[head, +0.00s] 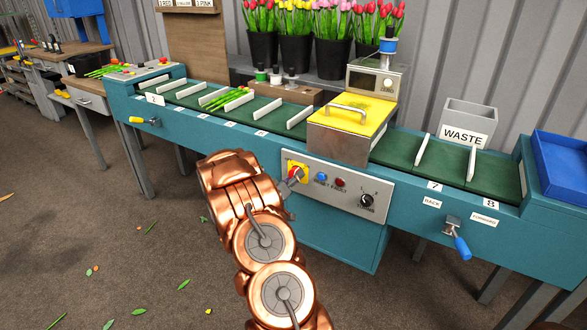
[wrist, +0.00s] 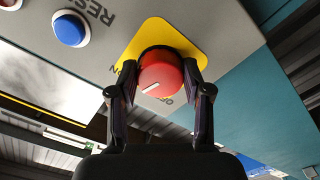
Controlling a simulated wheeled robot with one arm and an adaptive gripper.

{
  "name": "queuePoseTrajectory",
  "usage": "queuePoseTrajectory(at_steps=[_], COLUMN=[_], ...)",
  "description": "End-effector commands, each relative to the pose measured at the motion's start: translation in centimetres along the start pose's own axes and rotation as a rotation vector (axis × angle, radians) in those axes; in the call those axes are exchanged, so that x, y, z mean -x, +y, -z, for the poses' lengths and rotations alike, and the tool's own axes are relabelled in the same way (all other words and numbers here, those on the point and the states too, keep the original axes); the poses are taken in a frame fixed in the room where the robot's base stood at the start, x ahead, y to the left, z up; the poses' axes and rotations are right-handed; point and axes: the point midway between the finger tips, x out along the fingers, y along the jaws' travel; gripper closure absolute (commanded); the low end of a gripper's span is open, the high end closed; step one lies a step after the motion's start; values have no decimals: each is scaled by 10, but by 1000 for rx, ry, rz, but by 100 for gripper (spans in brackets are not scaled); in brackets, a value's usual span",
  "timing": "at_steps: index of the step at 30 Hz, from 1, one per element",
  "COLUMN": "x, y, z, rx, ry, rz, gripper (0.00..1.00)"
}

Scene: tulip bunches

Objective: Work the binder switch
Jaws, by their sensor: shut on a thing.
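The binder switch is a red rotary knob (wrist: 160,72) on a yellow plate (wrist: 178,38) in the wrist view. A white line on the knob points to the lower left there, with partly hidden ON and OFF lettering around it. My gripper (wrist: 160,80) has one finger on each side of the knob and is shut on it. In the head view my gripper (head: 291,182) reaches the yellow plate (head: 298,167) at the left of the grey control panel (head: 330,192), hiding part of the knob.
A blue RESET button (head: 322,176), a red button (head: 340,182) and a black dial (head: 367,200) sit right of the switch. The binder (head: 345,125) with its yellow top stands above. A blue-handled crank (head: 461,247) sticks out at the right. Floor in front is mostly clear.

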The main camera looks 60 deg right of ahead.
Motion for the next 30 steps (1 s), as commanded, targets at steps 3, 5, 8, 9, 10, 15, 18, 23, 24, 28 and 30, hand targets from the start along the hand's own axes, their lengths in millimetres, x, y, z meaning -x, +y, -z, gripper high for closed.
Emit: queuePoseTrajectory(at_steps=[3,5,8,9,10,15,18,23,24,28,30], x=[0,0,0,0,0,0,0,0,0,0,0], y=[5,5,6,5,5,6,6,6,6,5,5], z=[5,6,6,6,5,5,5,5,6,6,5], rx=[88,136,219,256,285,447,543,688,722,827,877], ry=[0,2,0,1,0,0,2,1,2,4,3], rz=[0,-1,0,1,2,0,-1,-2,-3,-2,-2], gripper=[86,86,86,86,86,86,86,86,86,86,86])
